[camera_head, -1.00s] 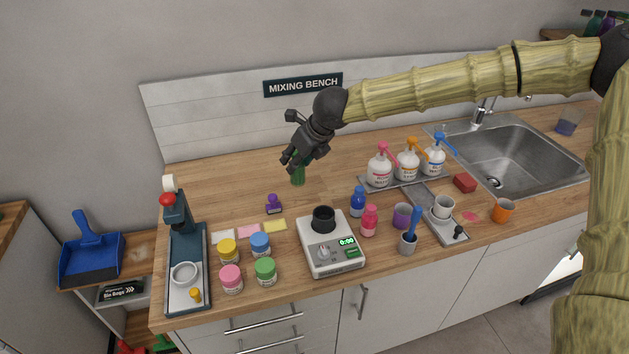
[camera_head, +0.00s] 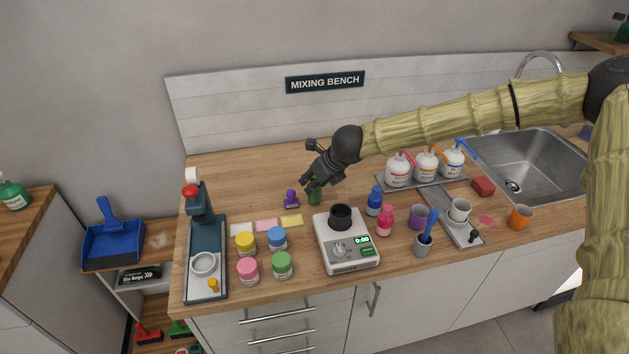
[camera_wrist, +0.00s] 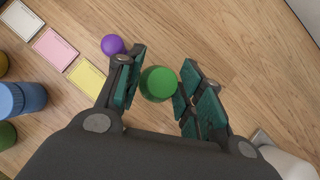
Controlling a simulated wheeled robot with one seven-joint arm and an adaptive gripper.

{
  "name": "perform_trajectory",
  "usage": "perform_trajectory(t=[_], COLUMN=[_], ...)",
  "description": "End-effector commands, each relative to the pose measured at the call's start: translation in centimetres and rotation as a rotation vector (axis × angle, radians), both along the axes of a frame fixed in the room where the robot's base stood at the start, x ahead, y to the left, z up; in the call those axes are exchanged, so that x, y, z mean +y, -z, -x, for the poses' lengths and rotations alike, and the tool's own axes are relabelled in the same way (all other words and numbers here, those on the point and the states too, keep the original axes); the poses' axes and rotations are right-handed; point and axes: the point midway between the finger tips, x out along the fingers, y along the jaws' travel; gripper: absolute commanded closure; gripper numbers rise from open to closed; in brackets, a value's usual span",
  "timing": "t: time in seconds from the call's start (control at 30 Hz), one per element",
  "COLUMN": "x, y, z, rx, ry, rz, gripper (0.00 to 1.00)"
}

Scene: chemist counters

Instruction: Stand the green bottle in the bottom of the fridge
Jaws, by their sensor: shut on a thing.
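The green bottle (camera_head: 315,196) is upright at the back of the mixing bench, below my gripper (camera_head: 314,184). In the wrist view its round green top (camera_wrist: 158,84) sits between the two finger pads of my gripper (camera_wrist: 157,88). The fingers are shut on it. The fingers and hand hide its upper part in the head view, and I cannot tell whether its base touches the counter. The fridge is not in view.
A purple stamp (camera_head: 291,199) stands just left of the bottle. A scale (camera_head: 347,258), a blue bottle (camera_head: 374,203) and several lidded jars (camera_head: 277,238) are in front. Pump bottles (camera_head: 398,172) stand to the right. The counter (camera_head: 240,180) behind left is bare.

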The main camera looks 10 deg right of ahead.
Motion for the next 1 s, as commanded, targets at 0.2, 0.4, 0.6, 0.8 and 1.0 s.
perform_trajectory(t=[0.2, 0.4, 0.6, 0.8, 1.0], x=[-0.05, -0.04, -0.06, -0.06, -0.06], y=[0.69, 0.73, 0.87, 0.87, 0.56], z=[-0.01, -0.01, 0.0, 0.0, 0.0], rx=[-0.001, -0.001, -0.001, -0.001, -0.001], ry=[0.001, 0.0, 0.001, 0.001, 0.0], rz=[0.0, 0.0, 0.0, -0.001, 0.0], gripper=[0.91, 0.91, 0.44, 0.41, 0.41])
